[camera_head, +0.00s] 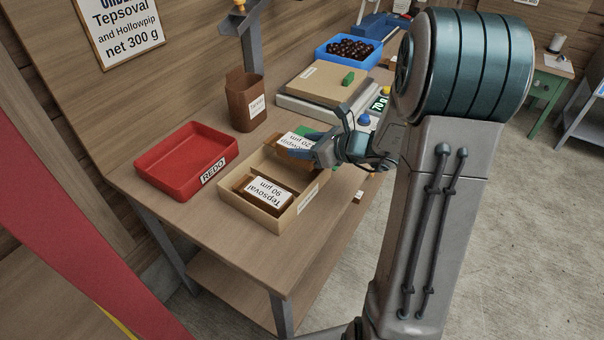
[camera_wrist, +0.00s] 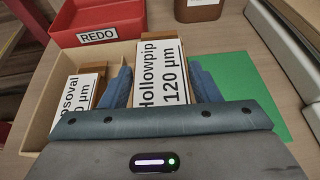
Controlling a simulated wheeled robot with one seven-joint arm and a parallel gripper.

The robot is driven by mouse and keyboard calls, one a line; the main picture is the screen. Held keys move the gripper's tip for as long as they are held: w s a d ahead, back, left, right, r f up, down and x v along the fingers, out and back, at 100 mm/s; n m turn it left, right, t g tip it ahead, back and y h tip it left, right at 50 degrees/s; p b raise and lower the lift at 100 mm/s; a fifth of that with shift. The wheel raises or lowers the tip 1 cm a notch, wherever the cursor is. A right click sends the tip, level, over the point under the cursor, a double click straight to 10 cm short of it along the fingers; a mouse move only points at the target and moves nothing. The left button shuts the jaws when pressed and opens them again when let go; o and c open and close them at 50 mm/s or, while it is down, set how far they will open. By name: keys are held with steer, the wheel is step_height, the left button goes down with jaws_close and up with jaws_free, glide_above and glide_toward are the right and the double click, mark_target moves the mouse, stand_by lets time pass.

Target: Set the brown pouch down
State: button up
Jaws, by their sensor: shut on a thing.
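My gripper (camera_head: 318,150) is shut on a brown pouch (camera_head: 291,140) with a white label, over the right end of a pale wooden crate (camera_head: 240,208). In the wrist view my gripper (camera_wrist: 160,68) has one finger on each side of the pouch (camera_wrist: 163,62), whose label reads Hollowpip 120 µm. Another brown pouch, labelled Tepsoval 90 µm (camera_head: 266,191), lies in the crate and also shows in the wrist view (camera_wrist: 80,92). I cannot tell whether the held pouch touches the crate floor. Its near end is hidden by my gripper.
A red REDO tray (camera_head: 170,183) stands left of the crate. A brown labelled container (camera_head: 243,118) stands behind. A green mat (camera_wrist: 240,85) lies right of the crate. A scale (camera_head: 318,110) bears a tan tray (camera_head: 325,82). A blue bin (camera_head: 335,60) holds chestnuts. Bare table shows in front.

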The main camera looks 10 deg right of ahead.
mark_target(302, 165)
steer(key=shift+s+a+f+b, duration=0.35)
steer(key=shift+s+a+f, duration=0.35)
steer(key=shift+a, duration=0.05)
steer(key=shift+f+b, duration=1.35)
steer(key=shift+f, duration=0.5)
steer(key=shift+f, duration=0.2)
steer(key=o, duration=0.8)
steer(key=shift+r, duration=0.15)
